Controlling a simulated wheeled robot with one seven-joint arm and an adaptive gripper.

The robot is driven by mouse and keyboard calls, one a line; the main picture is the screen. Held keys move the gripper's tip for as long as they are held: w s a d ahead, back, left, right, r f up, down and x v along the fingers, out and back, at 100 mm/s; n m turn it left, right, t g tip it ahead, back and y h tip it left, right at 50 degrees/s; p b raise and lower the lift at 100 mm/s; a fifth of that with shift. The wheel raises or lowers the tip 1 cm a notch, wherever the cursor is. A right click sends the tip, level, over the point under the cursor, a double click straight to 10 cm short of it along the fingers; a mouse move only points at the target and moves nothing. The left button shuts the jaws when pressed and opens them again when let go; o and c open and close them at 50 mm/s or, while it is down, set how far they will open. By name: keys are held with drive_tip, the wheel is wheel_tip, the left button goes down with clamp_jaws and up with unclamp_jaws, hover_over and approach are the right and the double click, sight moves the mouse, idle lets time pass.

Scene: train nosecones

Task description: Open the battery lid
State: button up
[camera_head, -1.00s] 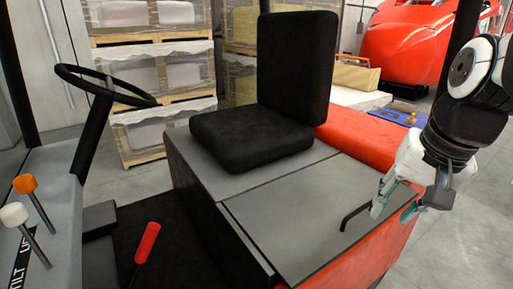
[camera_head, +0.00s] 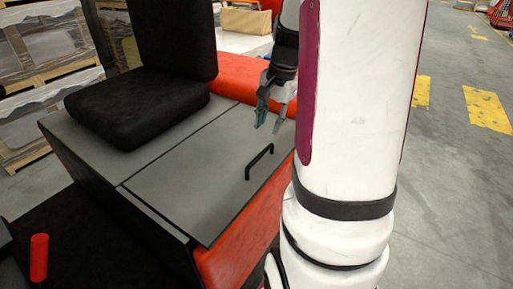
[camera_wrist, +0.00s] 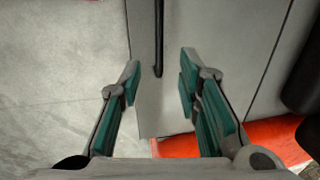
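The battery lid (camera_head: 185,180) is a flat grey panel on the truck body beside the seat, and it lies shut, level with the grey deck. A black bar handle (camera_head: 259,161) stands on it near its right edge. My gripper (camera_head: 269,122) is open and empty, pointing down just beyond the handle in the head view, apart from it. In the wrist view the two green-padded fingers of my gripper (camera_wrist: 160,65) are spread.
A black seat (camera_head: 140,100) stands left of the lid. Red bodywork (camera_head: 240,80) lies behind it, and a red lever (camera_head: 39,257) is at lower left. Wrapped pallets (camera_head: 45,55) stand at the back left. Clear floor (camera_head: 450,180) lies to the right of my arm.

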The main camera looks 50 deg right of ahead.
sight(261, 154)
drive_tip(key=f, duration=0.3)
drive_tip(key=w+f, duration=0.1)
drive_tip(key=f, duration=0.3)
drive_tip(key=w+f, duration=0.1)
drive_tip(key=f, duration=0.2)
drive_tip(key=shift+a+f, duration=0.1)
drive_tip(key=shift+f, duration=0.3)
clamp_jaws()
